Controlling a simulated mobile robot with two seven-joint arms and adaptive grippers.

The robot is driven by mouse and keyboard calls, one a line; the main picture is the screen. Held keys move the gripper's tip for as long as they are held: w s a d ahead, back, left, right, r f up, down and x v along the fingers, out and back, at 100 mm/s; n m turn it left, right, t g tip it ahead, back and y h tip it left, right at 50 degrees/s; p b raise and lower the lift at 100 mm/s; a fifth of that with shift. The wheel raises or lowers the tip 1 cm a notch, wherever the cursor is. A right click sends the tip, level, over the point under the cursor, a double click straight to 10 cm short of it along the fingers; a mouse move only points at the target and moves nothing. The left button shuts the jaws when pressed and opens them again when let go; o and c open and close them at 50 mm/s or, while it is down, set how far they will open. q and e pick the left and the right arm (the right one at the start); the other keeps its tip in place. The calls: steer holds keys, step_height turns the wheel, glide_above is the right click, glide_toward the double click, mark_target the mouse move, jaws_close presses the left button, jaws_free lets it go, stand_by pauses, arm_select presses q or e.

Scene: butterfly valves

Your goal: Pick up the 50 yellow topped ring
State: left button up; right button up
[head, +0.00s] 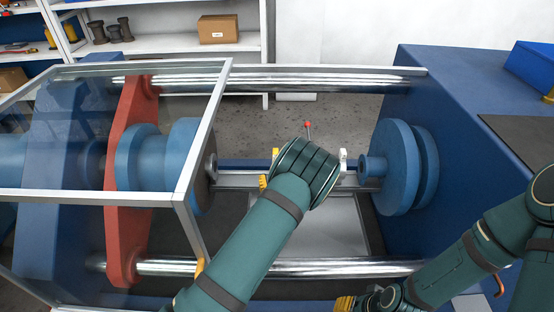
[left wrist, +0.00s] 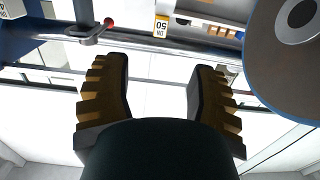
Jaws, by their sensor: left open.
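A small white label with a yellow band and an upside-down "50" (left wrist: 161,25) shows at the top of the left wrist view, beyond my fingers. The ring itself is not clearly visible. My left gripper (left wrist: 157,68) is open, its two ridged yellow-brown fingers apart with nothing between them. In the head view my left wrist covers most of that gripper (head: 268,168); yellow parts show at its left edge, over the central rail. My right gripper (head: 345,303) is only partly visible at the bottom edge, so its jaws cannot be judged.
Blue flanges stand left (head: 143,157) and right (head: 397,165) of the central gap. A red plate (head: 128,190) and clear guard frame (head: 182,192) are at left. Steel bars (head: 285,83) cross behind and in front. A red-knobbed lever (left wrist: 88,36) is beyond my left finger.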

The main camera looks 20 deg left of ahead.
arm_select(q)
steer(key=b, duration=0.1)
glide_toward(276, 150)
steer(key=x, duration=0.6)
steer(key=b+x, duration=0.1)
steer(key=x, duration=0.1)
steer(key=shift+w+a+f, duration=0.15)
steer(key=shift+f, duration=0.2)
steer(key=shift+w+a+r, duration=0.1)
steer(key=shift+w+a, duration=0.1)
steer(key=shift+w, duration=0.45)
jaws_close()
steer(key=shift+r, duration=0.1)
